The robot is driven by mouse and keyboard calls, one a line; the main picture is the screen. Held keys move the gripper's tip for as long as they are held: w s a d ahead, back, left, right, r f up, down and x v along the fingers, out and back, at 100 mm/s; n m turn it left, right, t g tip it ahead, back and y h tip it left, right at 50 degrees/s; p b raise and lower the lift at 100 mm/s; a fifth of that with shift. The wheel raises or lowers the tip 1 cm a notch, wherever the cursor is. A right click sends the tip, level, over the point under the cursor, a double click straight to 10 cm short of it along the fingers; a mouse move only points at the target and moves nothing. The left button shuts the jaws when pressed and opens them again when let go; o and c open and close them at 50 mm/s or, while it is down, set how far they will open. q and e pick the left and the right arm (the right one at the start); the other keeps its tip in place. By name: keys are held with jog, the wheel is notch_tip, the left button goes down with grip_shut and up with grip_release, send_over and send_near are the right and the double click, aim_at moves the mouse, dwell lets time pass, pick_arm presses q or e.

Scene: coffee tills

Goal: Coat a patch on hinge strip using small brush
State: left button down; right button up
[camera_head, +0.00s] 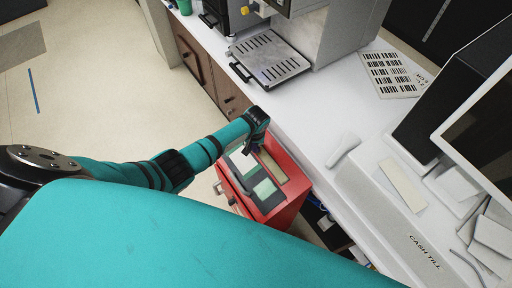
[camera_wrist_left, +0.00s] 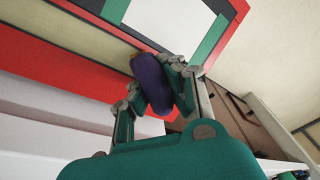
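My left gripper (camera_head: 250,148) reaches over the open-topped red case from the left. In the left wrist view, its fingers (camera_wrist_left: 160,90) are closed around a dark purple rounded piece, which looks like the handle of the small brush (camera_wrist_left: 150,82). Its bristles cannot be made out. A long tan strip (camera_head: 272,166), which may be the hinge strip, lies along the right side of the red case, beside the gripper. A tan band also shows in the left wrist view (camera_wrist_left: 75,32). No coated patch can be made out. My right gripper is not in view.
The red case (camera_head: 285,205) holds pale green panels (camera_head: 264,188) and stands against the white counter (camera_head: 300,112). A coffee machine tray (camera_head: 270,58) is behind. A white handset (camera_head: 343,150) and till (camera_head: 400,225) are at right.

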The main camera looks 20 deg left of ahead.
pick_arm(q)
jog(key=shift+w+a+b, duration=0.2)
jog(key=shift+w+a, duration=0.25)
jog(key=shift+a, duration=0.35)
jog(key=shift+w+a+b, duration=0.2)
jog(key=shift+w+a, duration=0.25)
jog(key=shift+a, duration=0.3)
jog(key=p+v, duration=0.6)
jog(key=p, duration=0.1)
jog(key=shift+s+a, duration=0.4)
jog(key=shift+a, duration=0.45)
jog(key=shift+p, duration=0.3)
jog(key=shift+s+a+r+p, duration=0.15)
jog(key=shift+r+p, duration=0.3)
jog(key=shift+r, duration=0.25)
jog(key=shift+s+a+r+p, duration=0.1)
jog(key=shift+s+r+p, duration=0.1)
jog(key=shift+r+p, duration=0.35)
jog(key=shift+r, duration=0.1)
